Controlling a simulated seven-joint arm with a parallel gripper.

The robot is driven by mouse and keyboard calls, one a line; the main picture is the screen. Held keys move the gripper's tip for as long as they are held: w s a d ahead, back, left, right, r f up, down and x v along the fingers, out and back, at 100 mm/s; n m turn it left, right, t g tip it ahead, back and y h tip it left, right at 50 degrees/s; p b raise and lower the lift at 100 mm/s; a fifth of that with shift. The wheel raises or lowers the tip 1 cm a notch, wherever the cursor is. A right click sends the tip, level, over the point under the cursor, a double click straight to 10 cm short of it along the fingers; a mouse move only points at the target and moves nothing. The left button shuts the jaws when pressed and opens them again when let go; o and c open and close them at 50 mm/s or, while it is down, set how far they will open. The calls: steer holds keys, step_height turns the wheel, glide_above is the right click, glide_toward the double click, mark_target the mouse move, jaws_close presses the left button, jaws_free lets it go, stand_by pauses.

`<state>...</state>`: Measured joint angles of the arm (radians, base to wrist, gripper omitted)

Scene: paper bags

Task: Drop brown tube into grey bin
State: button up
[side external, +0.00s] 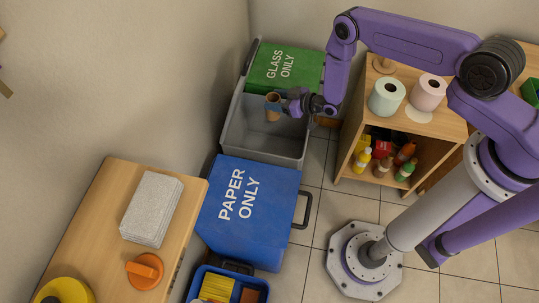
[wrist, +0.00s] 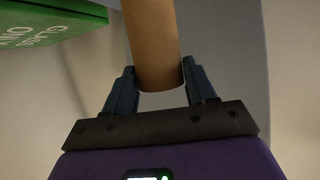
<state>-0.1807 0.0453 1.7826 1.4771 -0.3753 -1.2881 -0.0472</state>
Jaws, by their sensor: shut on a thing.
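The brown tube (side external: 272,108) is held upright or nearly so above the open part of the grey bin (side external: 233,143) in the side external view. My gripper (side external: 281,104) is shut on it. In the wrist view the brown tube (wrist: 153,45) sits between the two fingers of my gripper (wrist: 160,85), with its lower end near the fingertips. The bin's grey inside lies below and around the tube. How far the tube is above the bin floor cannot be told.
A green "GLASS ONLY" lid (side external: 284,69) covers the bin's back part. A blue "PAPER ONLY" bin (side external: 247,210) stands in front. A wooden shelf (side external: 447,120) with paper rolls and bottles is at right. A wooden table (side external: 100,215) holds a grey stack (side external: 151,208).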

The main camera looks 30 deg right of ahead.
steer(key=shift+f, duration=1.15)
steer(key=o, duration=1.1)
steer(key=shift+s+d, duration=0.1)
steer(key=v, duration=1.7)
steer(key=shift+r, duration=0.2)
